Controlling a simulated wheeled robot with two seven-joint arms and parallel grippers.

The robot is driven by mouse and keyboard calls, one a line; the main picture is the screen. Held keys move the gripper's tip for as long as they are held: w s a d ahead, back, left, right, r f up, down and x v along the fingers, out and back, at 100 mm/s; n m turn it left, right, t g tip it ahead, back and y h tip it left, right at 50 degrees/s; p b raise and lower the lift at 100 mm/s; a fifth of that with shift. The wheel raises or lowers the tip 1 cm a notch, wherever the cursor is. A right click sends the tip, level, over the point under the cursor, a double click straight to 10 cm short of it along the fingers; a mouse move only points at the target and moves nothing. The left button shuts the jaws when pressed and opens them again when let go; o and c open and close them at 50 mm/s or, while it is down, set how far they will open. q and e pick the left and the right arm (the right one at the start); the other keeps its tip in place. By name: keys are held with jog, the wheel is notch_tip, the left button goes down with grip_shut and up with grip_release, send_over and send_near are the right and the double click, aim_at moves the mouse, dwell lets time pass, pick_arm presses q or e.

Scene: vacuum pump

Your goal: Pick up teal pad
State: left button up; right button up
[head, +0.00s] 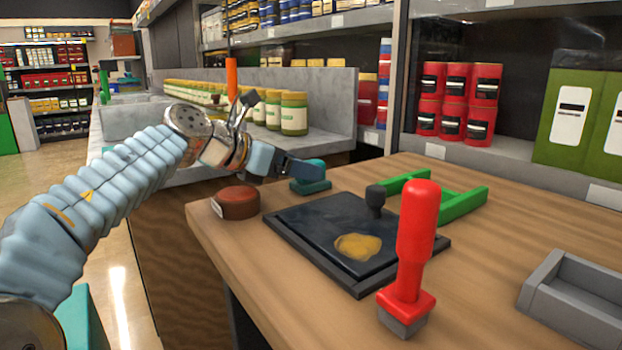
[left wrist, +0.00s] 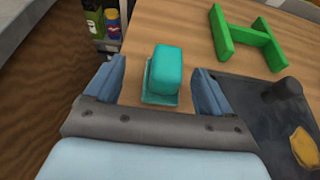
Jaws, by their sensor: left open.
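The teal pad (head: 309,177) stands on the wooden table near its far left edge, behind the dark tray. It has a block-shaped grip on a flat base. In the left wrist view the teal pad (left wrist: 166,72) is between the two fingers and apart from both. My left gripper (head: 291,166) is open, with its fingers reaching toward the pad from the left. It also shows in the left wrist view (left wrist: 160,82). My right gripper is not in view.
A dark tray (head: 290,217) with a yellow patch and a black knob lies in front. A brown round block (head: 236,202), a green frame (head: 462,204), a red-handled tool (head: 418,225) and a grey open box (head: 570,310) surround it. The right-hand tabletop is mostly clear.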

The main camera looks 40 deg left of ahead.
pick_arm(q)
jog(key=x, duration=0.5)
jog(key=shift+d, duration=0.4)
jog(key=c, duration=1.1)
